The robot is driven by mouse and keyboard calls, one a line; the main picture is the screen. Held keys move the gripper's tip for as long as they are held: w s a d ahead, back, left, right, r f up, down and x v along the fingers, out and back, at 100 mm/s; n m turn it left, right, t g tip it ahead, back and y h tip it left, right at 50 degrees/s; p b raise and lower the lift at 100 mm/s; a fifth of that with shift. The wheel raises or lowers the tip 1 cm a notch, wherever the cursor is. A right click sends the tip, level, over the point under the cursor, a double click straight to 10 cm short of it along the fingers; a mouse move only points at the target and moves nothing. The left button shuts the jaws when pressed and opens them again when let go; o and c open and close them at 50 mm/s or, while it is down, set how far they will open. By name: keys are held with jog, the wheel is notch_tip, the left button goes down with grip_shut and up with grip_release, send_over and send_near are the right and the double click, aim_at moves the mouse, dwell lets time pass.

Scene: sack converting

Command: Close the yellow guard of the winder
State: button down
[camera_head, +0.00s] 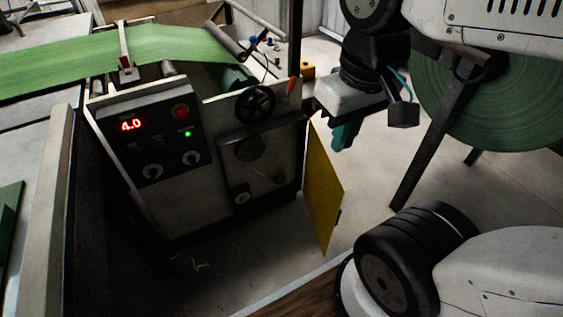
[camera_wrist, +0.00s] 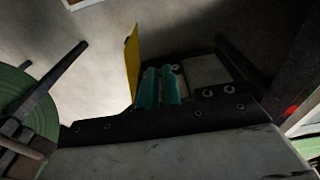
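The winder (camera_head: 222,170) stands at the left of the head view, with a control panel and a handwheel on its front. Its yellow guard (camera_head: 323,187) is swung open, standing out from the winder's right front edge. My gripper (camera_head: 344,136) hangs at the guard's upper right, with teal fingers pointing down. In the wrist view the guard (camera_wrist: 132,64) shows nearly edge-on, just left of my teal fingers (camera_wrist: 159,87). The fingers are close together with only a narrow dark line between them, and nothing shows held. Whether they touch the guard is unclear.
A large green roll (camera_head: 500,95) on a dark-legged stand is at the upper right. Green web (camera_head: 100,60) runs over the winder's top. A red button (camera_head: 180,112) sits on its panel. Bare floor (camera_head: 375,185) lies right of the guard.

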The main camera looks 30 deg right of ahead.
jog(key=w+d+f+m+y, duration=0.1)
jog(key=w+d+f+m, duration=0.55)
jog(key=d+f, duration=0.45)
jog(key=w+d+f+m+y, duration=0.2)
jog(key=w+d+f+m, duration=0.4)
jog(key=d+f, duration=0.4)
jog(key=w+d+f+m+y, duration=0.1)
jog(key=w+d+f+m, duration=0.4)
jog(key=d+f+m, duration=0.45)
jog(key=w+a+x, duration=0.1)
jog(key=x, duration=1.1)
jog(key=shift+a+r+n, duration=0.3)
jog(key=shift+a+r, duration=0.05)
jog(key=shift+r, duration=0.1)
